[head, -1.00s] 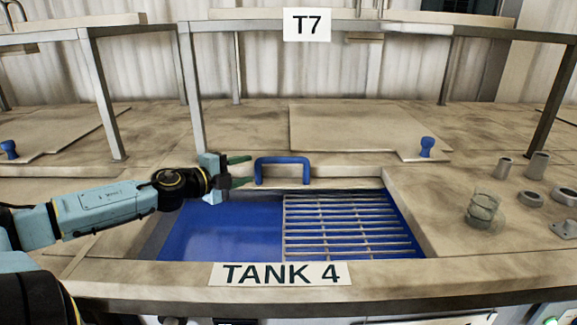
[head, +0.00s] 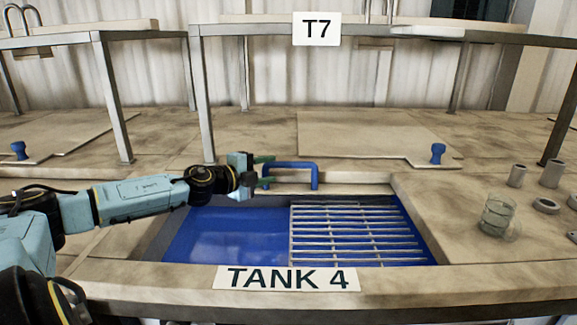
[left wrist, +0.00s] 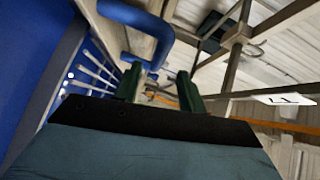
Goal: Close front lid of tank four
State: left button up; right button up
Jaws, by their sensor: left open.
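The tank four opening (head: 225,235) is uncovered and shows a blue interior with a metal grate (head: 355,235) on its right. The front lid (head: 345,178) shows only as a narrow pale strip at the back edge of the opening. Its blue handle (head: 293,166) is a squared loop, which also shows at upper left in the left wrist view (left wrist: 158,28). My left gripper (head: 266,170) is open, with its green fingers at the handle's left leg. In the left wrist view the fingers (left wrist: 158,88) are apart, the left one close to the handle. Contact cannot be told. My right gripper is not in view.
A flat rear lid (head: 365,135) with a blue knob (head: 438,152) lies behind the opening. A metal frame with the T7 sign (head: 316,29) stands over the bench. A glass beaker (head: 497,215) and several metal pieces sit at the right. The TANK 4 label (head: 287,278) is on the front rim.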

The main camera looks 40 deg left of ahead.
aim_at(284, 165)
pick_arm(q)
jog(key=shift+w+a+r+p, duration=0.1)
jog(key=shift+w+p, duration=0.25)
jog(key=shift+w, duration=0.15)
jog(key=shift+w+d+f+p, duration=0.15)
jog(key=shift+w+p, duration=0.25)
jog(key=shift+w, duration=0.4)
jog(key=shift+w+d+f+p, duration=0.1)
jog(key=shift+w+p, duration=0.25)
jog(key=shift+w, duration=0.4)
jog(key=shift+w+d+f+p, duration=0.15)
jog(key=shift+w+f+p, duration=0.05)
jog(key=shift+w, duration=0.8)
jog(key=shift+w+d+f+p, duration=0.1)
jog(key=shift+w+f+p, duration=0.1)
jog(key=shift+w, duration=0.8)
jog(key=shift+c, duration=0.3)
grip_shut()
